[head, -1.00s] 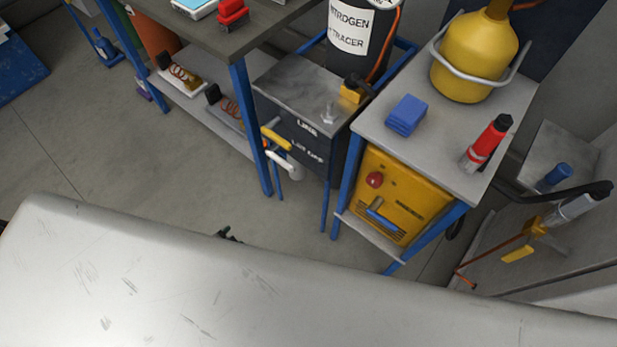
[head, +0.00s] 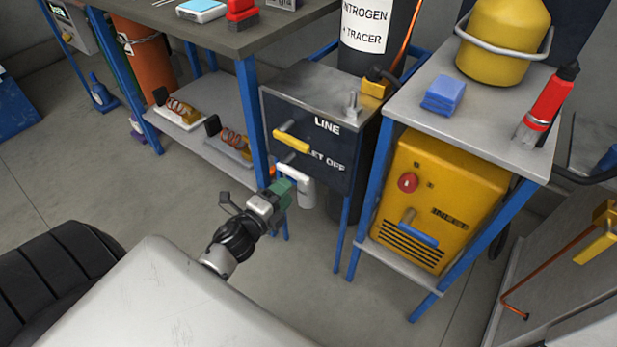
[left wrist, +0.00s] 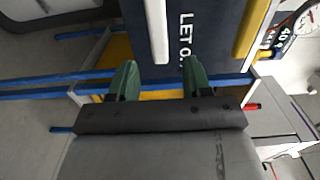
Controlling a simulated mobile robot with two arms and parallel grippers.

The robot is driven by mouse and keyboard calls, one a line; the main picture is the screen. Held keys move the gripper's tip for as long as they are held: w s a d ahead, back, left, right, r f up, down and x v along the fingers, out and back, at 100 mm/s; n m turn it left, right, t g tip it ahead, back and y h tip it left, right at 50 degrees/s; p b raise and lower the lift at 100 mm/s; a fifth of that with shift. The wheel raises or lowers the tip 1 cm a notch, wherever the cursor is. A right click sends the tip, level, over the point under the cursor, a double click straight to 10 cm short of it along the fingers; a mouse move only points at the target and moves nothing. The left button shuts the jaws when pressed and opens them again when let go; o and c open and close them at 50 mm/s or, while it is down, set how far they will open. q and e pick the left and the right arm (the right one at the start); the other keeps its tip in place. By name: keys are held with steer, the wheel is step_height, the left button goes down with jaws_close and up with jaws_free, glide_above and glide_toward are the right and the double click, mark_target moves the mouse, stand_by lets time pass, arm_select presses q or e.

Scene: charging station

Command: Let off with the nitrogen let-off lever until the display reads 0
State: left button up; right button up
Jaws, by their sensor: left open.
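The let-off lever is a white handle (head: 296,173) by the words LET OFF on a dark panel (head: 335,175). It hangs down at its end. In the left wrist view the white lever (left wrist: 157,30) comes down from the top edge, above the gap between my fingers. My left gripper (head: 282,191) has green fingertips, is open and empty, and is close to the lever; contact cannot be told. Its fingers (left wrist: 160,75) stand apart in the wrist view. A small display (left wrist: 289,40) with green digits shows there, too tilted to read surely. My right gripper is out of view.
A yellow lever (head: 291,141) under the word LINE sits just above the white one. A blue table leg (head: 252,120) stands close left of the panel. A yellow machine (head: 440,200) is on the cart at right. A round gauge (left wrist: 306,22) sits by the display.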

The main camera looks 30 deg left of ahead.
mark_target(298, 179)
arm_select(q)
steer(key=w, duration=0.7)
steer(key=shift+w+d+b, duration=0.25)
steer(key=shift+b, duration=0.15)
steer(key=shift+w, duration=0.55)
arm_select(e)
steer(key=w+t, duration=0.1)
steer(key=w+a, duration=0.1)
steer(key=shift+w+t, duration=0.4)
arm_select(q)
steer(key=shift+f, duration=0.1)
jaws_close()
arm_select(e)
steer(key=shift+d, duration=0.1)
